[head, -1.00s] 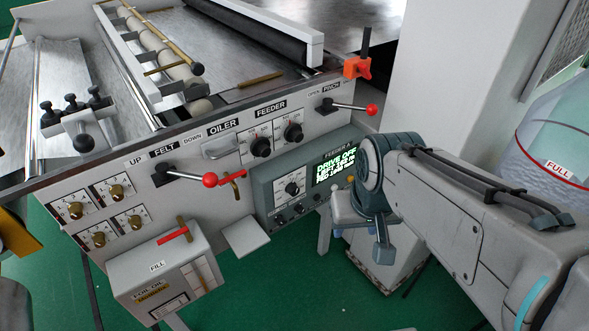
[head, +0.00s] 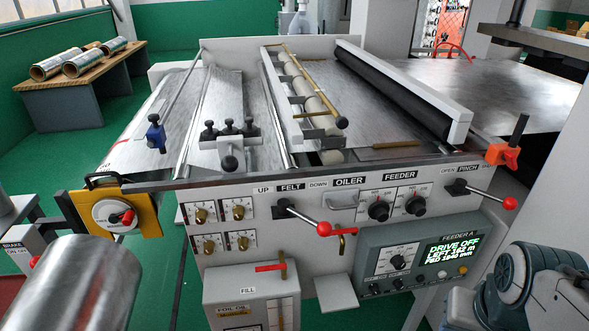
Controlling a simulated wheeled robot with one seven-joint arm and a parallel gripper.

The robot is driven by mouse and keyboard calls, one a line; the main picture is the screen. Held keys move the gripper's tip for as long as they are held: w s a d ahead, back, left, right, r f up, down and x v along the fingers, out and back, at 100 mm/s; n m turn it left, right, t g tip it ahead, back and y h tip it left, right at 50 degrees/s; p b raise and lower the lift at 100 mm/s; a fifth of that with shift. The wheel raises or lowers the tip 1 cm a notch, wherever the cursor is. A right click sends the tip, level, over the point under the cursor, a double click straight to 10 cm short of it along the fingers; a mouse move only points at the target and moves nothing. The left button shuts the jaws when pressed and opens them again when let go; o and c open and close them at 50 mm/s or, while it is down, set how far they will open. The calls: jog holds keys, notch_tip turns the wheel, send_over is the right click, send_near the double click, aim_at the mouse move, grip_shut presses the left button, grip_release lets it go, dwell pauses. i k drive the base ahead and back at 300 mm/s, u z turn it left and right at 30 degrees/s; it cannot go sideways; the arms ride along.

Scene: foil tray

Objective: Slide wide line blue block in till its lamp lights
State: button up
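A dark blue block (head: 155,133) with a small knob sits on the thin metal rail at the left end of the machine, in the head view. It is the only blue block I can make out, and I see no label on it. I cannot pick out which lamp belongs to it. My arm (head: 520,278) shows at the lower right, far from the blue block. My gripper's fingers are not visible, so what they hold cannot be seen.
An orange block (head: 503,155) stands at the machine's right corner. Red-knobbed levers (head: 324,229) stick out from the front panel. The feeder display (head: 453,250) reads DRIVE OFF. A shiny cylinder (head: 75,285) fills the lower left. Foil rolls lie on a table (head: 85,85) behind.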

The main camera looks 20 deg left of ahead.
aim_at(156, 131)
jog(key=u, duration=2)
jog(key=k, duration=1)
jog(key=z, duration=1)
jog(key=i, duration=0.85)
jog(key=u, duration=0.4)
jog(key=i, duration=0.75)
jog(key=u, duration=0.7)
